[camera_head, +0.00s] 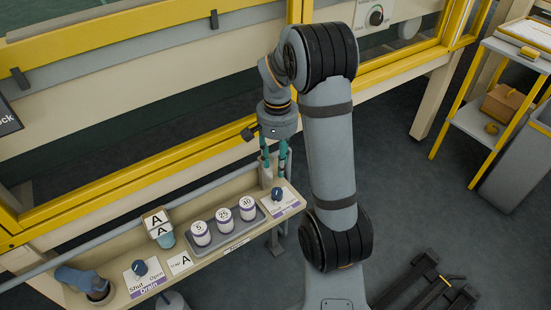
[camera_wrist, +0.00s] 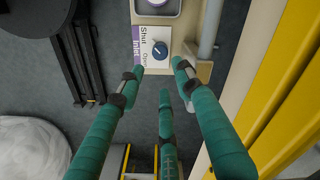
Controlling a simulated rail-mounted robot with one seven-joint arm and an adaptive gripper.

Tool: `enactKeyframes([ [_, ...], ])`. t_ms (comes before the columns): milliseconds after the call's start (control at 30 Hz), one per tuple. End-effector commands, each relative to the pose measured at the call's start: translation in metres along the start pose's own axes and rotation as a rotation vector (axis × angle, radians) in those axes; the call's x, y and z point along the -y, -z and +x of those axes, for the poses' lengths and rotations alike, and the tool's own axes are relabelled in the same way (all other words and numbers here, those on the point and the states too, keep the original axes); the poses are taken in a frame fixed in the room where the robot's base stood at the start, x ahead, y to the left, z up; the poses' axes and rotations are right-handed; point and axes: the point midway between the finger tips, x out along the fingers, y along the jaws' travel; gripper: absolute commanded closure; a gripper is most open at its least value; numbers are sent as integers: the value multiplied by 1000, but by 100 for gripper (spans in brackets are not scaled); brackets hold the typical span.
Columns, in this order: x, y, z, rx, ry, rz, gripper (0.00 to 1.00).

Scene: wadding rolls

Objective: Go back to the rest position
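My gripper (camera_head: 274,160) hangs above the right end of a narrow beige shelf (camera_head: 210,255), with its teal fingers pointing down. The wrist view shows the gripper (camera_wrist: 160,72) with its fingertips apart and nothing between them. The blue inlet knob (camera_head: 277,193) sits on a "Shut / Open" plate just below the gripper. The knob also shows in the wrist view (camera_wrist: 159,50), just beyond the fingertips, and looks apart from them.
A grey tray (camera_head: 234,242) holds white containers marked 5 (camera_head: 200,233), 25 (camera_head: 224,220) and 40 (camera_head: 247,208). A blue drain knob (camera_head: 140,268) and an "A" card (camera_head: 180,263) are further left. A yellow-framed machine (camera_head: 110,190) stands behind. Open floor (camera_head: 420,215) lies right.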

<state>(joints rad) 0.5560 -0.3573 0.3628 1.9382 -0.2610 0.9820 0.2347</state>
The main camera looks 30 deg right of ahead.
Motion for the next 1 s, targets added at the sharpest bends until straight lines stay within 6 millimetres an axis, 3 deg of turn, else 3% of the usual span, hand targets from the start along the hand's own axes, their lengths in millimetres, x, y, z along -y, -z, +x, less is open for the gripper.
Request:
enactKeyframes([
  [233,0,0,2,0,-1,0,65],
  [367,0,0,14,2,-2,-1,65],
  [800,-1,-1,94,5,-3,-1,65],
  [1000,-1,0,118,2,-1,0,65],
])
